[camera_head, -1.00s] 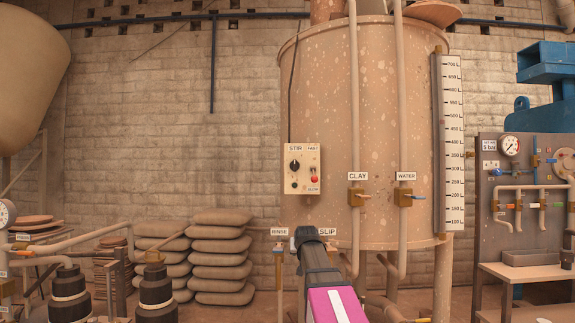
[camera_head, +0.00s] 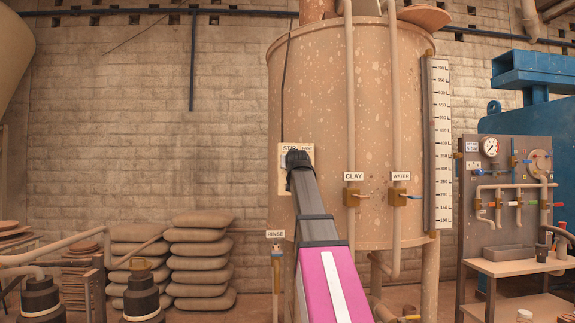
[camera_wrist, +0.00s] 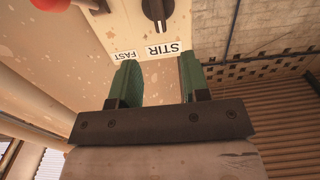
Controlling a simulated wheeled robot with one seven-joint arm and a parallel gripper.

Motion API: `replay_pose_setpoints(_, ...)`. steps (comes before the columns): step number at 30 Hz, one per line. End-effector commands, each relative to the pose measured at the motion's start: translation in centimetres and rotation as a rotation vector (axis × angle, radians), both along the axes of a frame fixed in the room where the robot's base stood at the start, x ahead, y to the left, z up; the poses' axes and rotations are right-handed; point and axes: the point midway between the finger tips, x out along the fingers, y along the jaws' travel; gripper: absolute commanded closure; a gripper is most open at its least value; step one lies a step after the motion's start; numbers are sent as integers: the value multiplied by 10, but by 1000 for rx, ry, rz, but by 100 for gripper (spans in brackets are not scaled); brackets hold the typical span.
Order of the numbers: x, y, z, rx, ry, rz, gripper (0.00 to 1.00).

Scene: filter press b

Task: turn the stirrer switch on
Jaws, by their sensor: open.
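The stirrer control panel is a cream box on the tank's front, mostly hidden by my arm in the head view; its left edge (camera_head: 282,172) shows. In the wrist view the panel (camera_wrist: 110,18) appears upside down at the top. The stirrer switch, a black rotary knob (camera_wrist: 155,12) by the STIR label (camera_wrist: 163,48), is cut off by the top edge. My gripper (camera_wrist: 158,62) is open and empty. Its two green fingers point toward the panel, one on each side of the knob's line, apart from the knob in the picture. The gap's depth is unclear.
The rinse valve (camera_head: 276,250) is below left.

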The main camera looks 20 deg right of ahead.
Motion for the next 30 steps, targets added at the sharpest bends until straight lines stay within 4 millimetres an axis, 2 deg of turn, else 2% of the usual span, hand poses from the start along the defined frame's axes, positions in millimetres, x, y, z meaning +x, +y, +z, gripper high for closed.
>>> replay_pose_setpoints(5,21,-4,1,0,1,0,57)
replay_pose_setpoints(18,92,-19,0,0,2,1,57)
replay_pose_setpoints(22,100,-20,0,0,2,1,57)
replay_pose_setpoints(30,101,-20,-1,0,1,1,57)
